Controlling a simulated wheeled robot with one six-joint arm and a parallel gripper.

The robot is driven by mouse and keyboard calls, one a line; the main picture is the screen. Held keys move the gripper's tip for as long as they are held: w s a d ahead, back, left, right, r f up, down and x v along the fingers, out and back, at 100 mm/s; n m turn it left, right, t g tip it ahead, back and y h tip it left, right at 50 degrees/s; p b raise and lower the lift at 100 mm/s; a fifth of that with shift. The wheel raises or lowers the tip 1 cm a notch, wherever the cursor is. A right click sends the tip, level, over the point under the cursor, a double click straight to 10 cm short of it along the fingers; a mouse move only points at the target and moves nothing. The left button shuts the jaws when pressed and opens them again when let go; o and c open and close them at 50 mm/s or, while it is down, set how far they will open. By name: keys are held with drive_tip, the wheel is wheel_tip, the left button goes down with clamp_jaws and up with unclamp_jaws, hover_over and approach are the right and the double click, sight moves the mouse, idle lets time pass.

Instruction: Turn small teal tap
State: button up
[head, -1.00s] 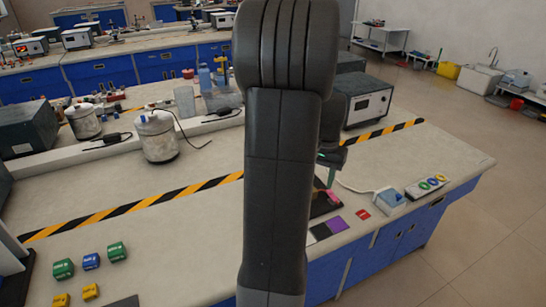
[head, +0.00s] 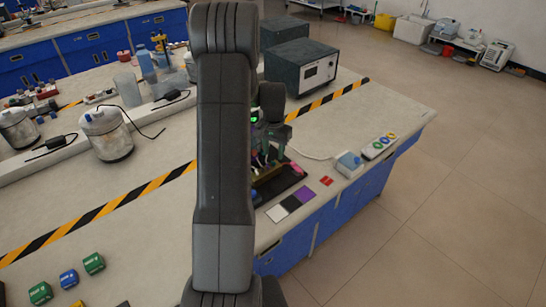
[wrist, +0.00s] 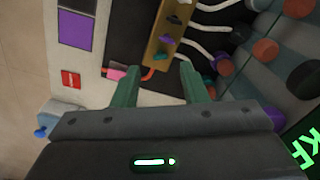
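A brass-coloured bar with several small taps (wrist: 163,35) stands up in the wrist view, just beyond my fingertips. A small teal tap (wrist: 161,57) sits low on the bar, below a purple one (wrist: 165,39) and a dark one (wrist: 173,20). My gripper (wrist: 160,78) is open, its two green fingers apart with nothing held between them. The teal tap lies in line with the gap, slightly ahead of the tips. In the head view my gripper shows beside the dark tray (head: 279,185); my arm hides part of that area, and the taps are too small to tell apart.
Pale hoses (wrist: 210,55) and coloured round knobs (wrist: 265,50) crowd the right of the wrist view. A pink piece (wrist: 118,75) lies near the left finger. Purple (head: 291,203) and red (head: 326,181) patches, and a blue-topped box (head: 349,164), lie near the bench edge.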

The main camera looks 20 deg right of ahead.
sight(274, 162)
drive_tip(key=shift+f, duration=2.05)
drive_tip(key=shift+c, duration=0.2)
clamp_jaws()
